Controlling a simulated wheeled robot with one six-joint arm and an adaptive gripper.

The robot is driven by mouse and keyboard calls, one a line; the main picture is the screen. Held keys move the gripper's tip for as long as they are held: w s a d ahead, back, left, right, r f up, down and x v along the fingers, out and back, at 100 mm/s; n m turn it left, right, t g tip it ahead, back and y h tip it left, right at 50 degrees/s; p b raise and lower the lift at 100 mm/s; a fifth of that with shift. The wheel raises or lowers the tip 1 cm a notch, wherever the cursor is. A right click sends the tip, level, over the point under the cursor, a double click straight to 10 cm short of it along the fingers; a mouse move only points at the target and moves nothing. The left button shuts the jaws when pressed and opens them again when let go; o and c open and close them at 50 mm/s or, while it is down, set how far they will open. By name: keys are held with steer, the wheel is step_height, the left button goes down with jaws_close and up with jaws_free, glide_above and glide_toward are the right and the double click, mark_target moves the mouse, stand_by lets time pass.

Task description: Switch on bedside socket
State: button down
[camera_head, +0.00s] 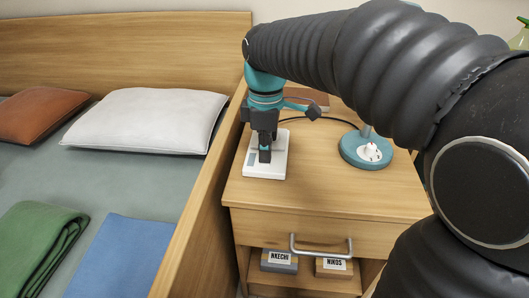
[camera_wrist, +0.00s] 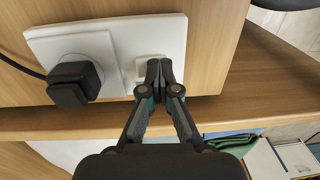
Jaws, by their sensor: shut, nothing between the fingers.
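The bedside socket is a white plate (camera_head: 251,171) lying on the top of the wooden bedside cabinet, and it fills the upper left of the wrist view (camera_wrist: 110,32). A black plug (camera_wrist: 75,84) sits in its left part in the wrist view. A small pale rocker switch (camera_wrist: 146,68) is to the right of the plug, partly covered by my fingertips. My gripper (camera_wrist: 165,68) is shut and empty, with its tips at the switch. In the head view my gripper (camera_head: 264,158) points down over the plate. I cannot tell whether the tips touch the switch or which way it is tipped.
A teal lamp base (camera_head: 353,150) stands right of the plate, with a black cable (camera_head: 310,118) behind. The bed's wooden side (camera_head: 205,190) rises at left. A drawer handle (camera_head: 321,252) and two labelled boxes (camera_head: 279,261) are below. The cabinet's front top is clear.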

steer(key=shift+w+f, duration=0.1)
steer(key=shift+f, duration=0.1)
steer(key=shift+w+d+p, duration=0.2)
steer(key=shift+w+p, duration=0.3)
steer(key=shift+w, duration=0.2)
step_height(320, 180, up, 14)
steer(key=p, duration=0.4)
steer(key=shift+w+r+p, duration=0.2)
steer(key=shift+p, duration=0.2)
